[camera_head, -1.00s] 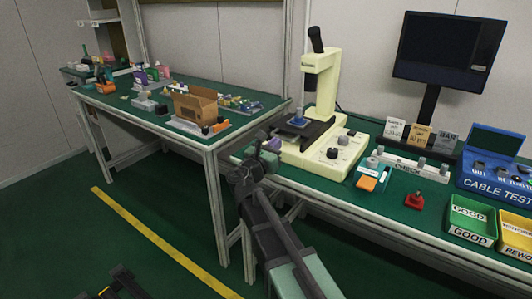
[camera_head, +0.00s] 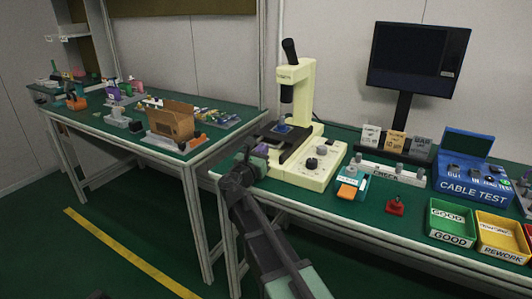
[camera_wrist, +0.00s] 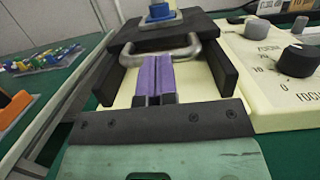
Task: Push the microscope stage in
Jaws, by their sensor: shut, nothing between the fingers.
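The cream microscope (camera_head: 302,88) stands on the green bench in the head view. Its black stage (camera_head: 276,141) bears a blue piece (camera_head: 283,127) under the optics. In the wrist view the stage plate (camera_wrist: 196,29) is at the top, with the blue piece (camera_wrist: 159,12) on it and a metal bar handle (camera_wrist: 187,48) on its near edge. My gripper (camera_wrist: 153,62) has purple fingers pressed together and empty, their tips at the handle's middle between two black side rails (camera_wrist: 222,65). I cannot tell whether they touch. My gripper (camera_head: 261,152) also shows at the stage's near end.
Focus knobs (camera_wrist: 299,61) stand right of the stage. A teal-and-orange device (camera_head: 352,182), a red button block (camera_head: 395,206), green bin (camera_head: 452,222) and yellow bin (camera_head: 503,236) lie farther right. A second bench with a cardboard box (camera_head: 170,121) is at left.

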